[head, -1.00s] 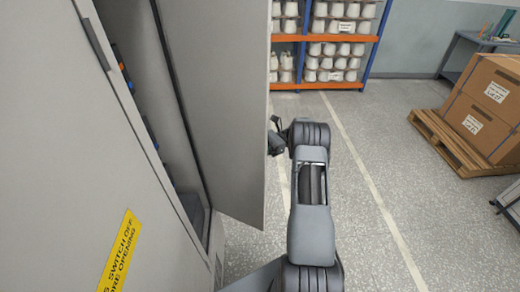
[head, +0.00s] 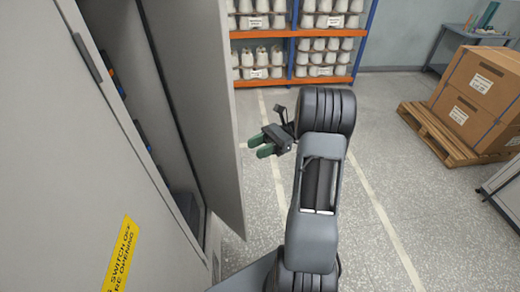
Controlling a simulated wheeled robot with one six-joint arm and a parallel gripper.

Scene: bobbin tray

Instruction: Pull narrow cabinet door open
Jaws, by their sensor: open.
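The narrow cabinet door (head: 205,110) stands swung out from the cabinet (head: 75,170), with a dark gap showing the inside. Its inner face is towards me, and its outer face and any handle there are hidden. My gripper (head: 258,146) is just right of the door's free edge in the picture. Its greenish fingers point left and are apart, with nothing seen between them. I see no clear contact between the fingers and the door.
A yellow warning label (head: 120,255) and a dark handle (head: 87,57) are on the nearer cabinet front. An orange and blue rack (head: 290,84) with white bobbins stands behind. Boxes (head: 477,100) sit on a wooden pallet (head: 440,137) at right. The floor between is clear.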

